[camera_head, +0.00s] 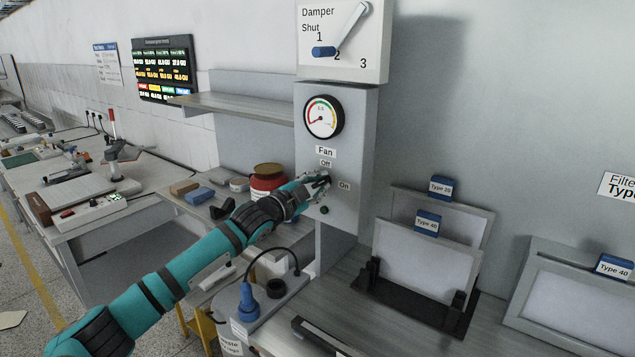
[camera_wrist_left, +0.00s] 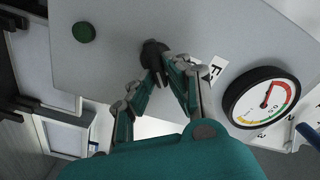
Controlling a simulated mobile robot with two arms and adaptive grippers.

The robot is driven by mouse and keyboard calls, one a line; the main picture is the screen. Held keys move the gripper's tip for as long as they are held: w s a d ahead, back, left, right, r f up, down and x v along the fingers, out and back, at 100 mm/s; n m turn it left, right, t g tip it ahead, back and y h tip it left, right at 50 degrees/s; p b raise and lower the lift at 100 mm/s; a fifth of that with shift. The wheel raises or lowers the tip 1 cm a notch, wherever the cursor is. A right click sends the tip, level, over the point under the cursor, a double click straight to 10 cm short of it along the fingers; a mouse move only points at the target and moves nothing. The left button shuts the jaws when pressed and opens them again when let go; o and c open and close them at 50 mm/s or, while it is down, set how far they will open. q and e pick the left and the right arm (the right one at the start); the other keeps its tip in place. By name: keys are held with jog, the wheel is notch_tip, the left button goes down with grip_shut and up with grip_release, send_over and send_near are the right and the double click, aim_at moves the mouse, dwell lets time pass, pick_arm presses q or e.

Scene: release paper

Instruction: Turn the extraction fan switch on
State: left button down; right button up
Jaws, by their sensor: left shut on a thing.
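The fan control panel (camera_head: 355,135) is a grey box on the wall with a "Fan" label (camera_head: 326,152), an "Off" label (camera_head: 326,163) and an "On" label (camera_head: 344,186). My left gripper (camera_head: 318,184) is at the panel, its fingers closed on the black fan switch knob (camera_wrist_left: 153,55). In the head view the gripper covers most of the knob, so its exact pointing is hard to tell. The wrist view shows both fingertips (camera_wrist_left: 166,65) at the knob. A round gauge (camera_head: 323,117) sits above the labels. My right gripper is not in view.
A damper panel (camera_head: 342,40) with a lever is above. A small dark green button (camera_wrist_left: 84,32) is beside the knob. A red jar (camera_head: 268,181) stands just left of the gripper. Filters in a black rack (camera_head: 413,299) stand on the bench at right. A blue plug (camera_head: 248,300) sits below.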

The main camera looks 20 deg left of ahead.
pick_arm(q)
jog(key=m+p, duration=0.1)
jog(key=m, duration=0.2)
jog(key=shift+d+f+m, duration=0.1)
jog(key=shift+f+m, duration=0.05)
jog(key=shift+m, duration=0.15)
jog(key=shift+f+m+p, duration=0.15)
jog(key=shift+m+p, duration=0.25)
jog(key=shift+m, duration=0.55)
jog(key=shift+f+m+p, duration=0.15)
jog(key=shift+m+p, duration=0.2)
jog(key=shift+m, duration=0.6)
jog(key=shift+f, duration=0.1)
jog(key=c, duration=1.3)
grip_release()
jog(key=shift+c, duration=0.2)
jog(key=v, duration=1.2)
